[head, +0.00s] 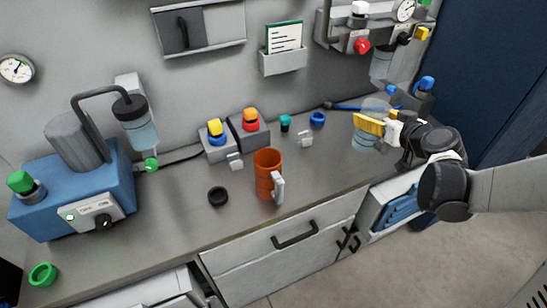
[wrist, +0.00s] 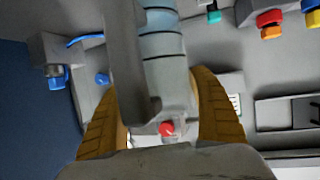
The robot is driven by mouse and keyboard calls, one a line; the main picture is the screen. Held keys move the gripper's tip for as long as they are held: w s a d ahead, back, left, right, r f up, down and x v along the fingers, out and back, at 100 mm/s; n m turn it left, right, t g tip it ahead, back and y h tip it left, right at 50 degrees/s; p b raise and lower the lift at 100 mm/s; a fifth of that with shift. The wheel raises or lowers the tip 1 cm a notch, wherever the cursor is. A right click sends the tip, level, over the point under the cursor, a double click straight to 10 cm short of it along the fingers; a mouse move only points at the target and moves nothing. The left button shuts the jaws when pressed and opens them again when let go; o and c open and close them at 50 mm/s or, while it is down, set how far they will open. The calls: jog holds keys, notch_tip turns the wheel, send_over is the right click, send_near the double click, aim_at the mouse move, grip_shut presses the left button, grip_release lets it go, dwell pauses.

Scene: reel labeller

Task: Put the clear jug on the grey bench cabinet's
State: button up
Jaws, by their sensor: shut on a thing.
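The clear jug (head: 364,143), bluish and see-through, is upright at the right part of the grey bench cabinet's top (head: 335,172) in the head view. My gripper (head: 378,126), with yellow fingers, is shut on it; one finger crosses the jug's front and hides part of it. In the wrist view the jug (wrist: 164,45) shows dark level lines and stands between the two ribbed fingers of my gripper (wrist: 160,112), with a grey upright part beside it. I cannot tell whether the jug's base touches the bench.
An orange mug (head: 266,172) stands mid-bench, near a black ring (head: 218,196) and two grey button boxes (head: 250,133). A blue machine (head: 80,200) fills the left end. A blue-handled tap (head: 425,84) is behind my gripper. The bench front between mug and jug is clear.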

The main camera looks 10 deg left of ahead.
jog(key=w+a+f+b, duration=0.1)
jog(key=a+f+b, duration=0.5)
jog(key=a+f, duration=0.4)
jog(key=shift+w+a+f, duration=0.3)
jog(key=shift+a, duration=0.1)
jog(key=shift+f+b, duration=0.1)
jog(key=shift+b, duration=0.25)
jog(key=o, duration=0.9)
jog(key=shift+f, duration=0.15)
jog(key=o, duration=0.5)
jog(key=shift+r, duration=0.2)
